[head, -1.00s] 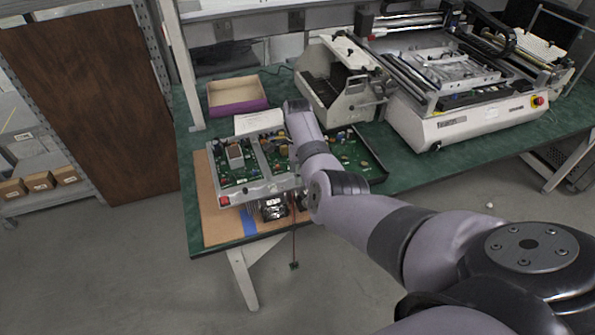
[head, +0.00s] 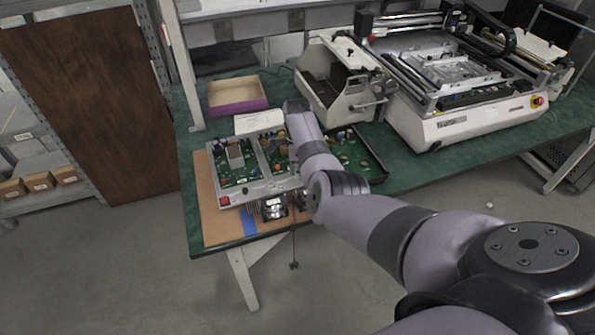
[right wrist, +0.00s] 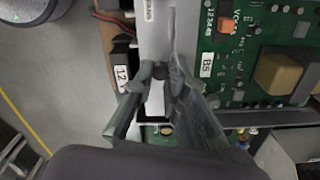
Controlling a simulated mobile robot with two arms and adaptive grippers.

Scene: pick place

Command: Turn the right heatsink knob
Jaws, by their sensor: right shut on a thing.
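In the head view my right arm reaches over the board fixture (head: 236,194) and hides the gripper and knob. Black heatsink parts (head: 274,208) show at the fixture's front edge, left of my arm. My left gripper is not in view.
Green circuit boards (head: 235,165) lie in the fixture on the green table (head: 190,215). A purple-edged box (head: 238,97) and a white machine (head: 455,125) stand behind. A small part (head: 294,265) hangs on a cable below the table's front edge.

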